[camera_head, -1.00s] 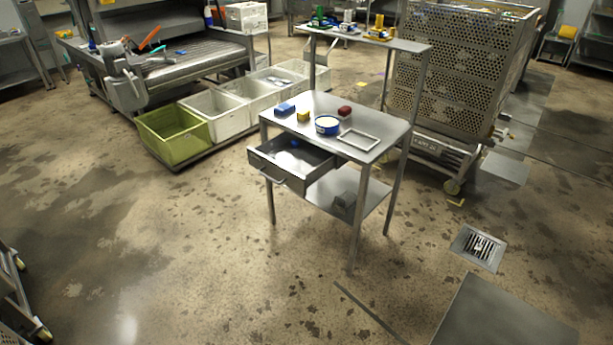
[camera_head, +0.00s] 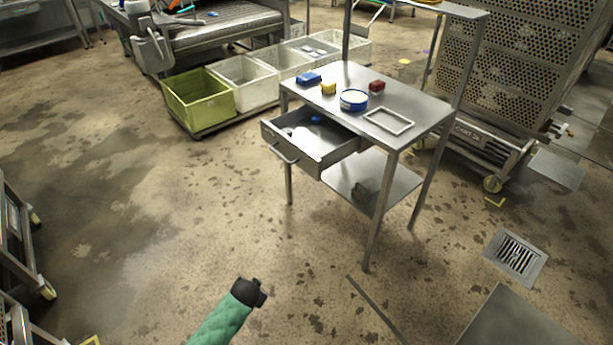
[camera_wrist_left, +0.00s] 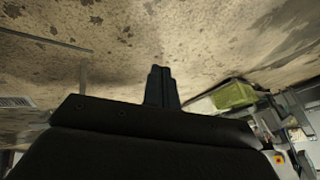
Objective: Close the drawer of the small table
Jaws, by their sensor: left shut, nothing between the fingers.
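The small steel table (camera_head: 420,109) stands right of centre in the head view. Its drawer (camera_head: 318,162) is pulled out toward the lower left, with a bar handle (camera_head: 284,154) on its front. A small blue item (camera_head: 315,119) lies inside the drawer. My left arm reaches in from the bottom of the head view with a dark end, well short of the drawer and apart from it. In the left wrist view my left gripper (camera_wrist_left: 160,73) is shut and empty above bare floor. My right gripper is not in view.
A blue box (camera_head: 308,78), yellow block (camera_head: 328,89), round blue tin (camera_head: 354,101), red block (camera_head: 377,86) and pale frame (camera_head: 389,121) lie on the tabletop. A green bin (camera_head: 198,104) stands behind left, a perforated cart (camera_head: 500,80) right. Floor before the drawer is clear.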

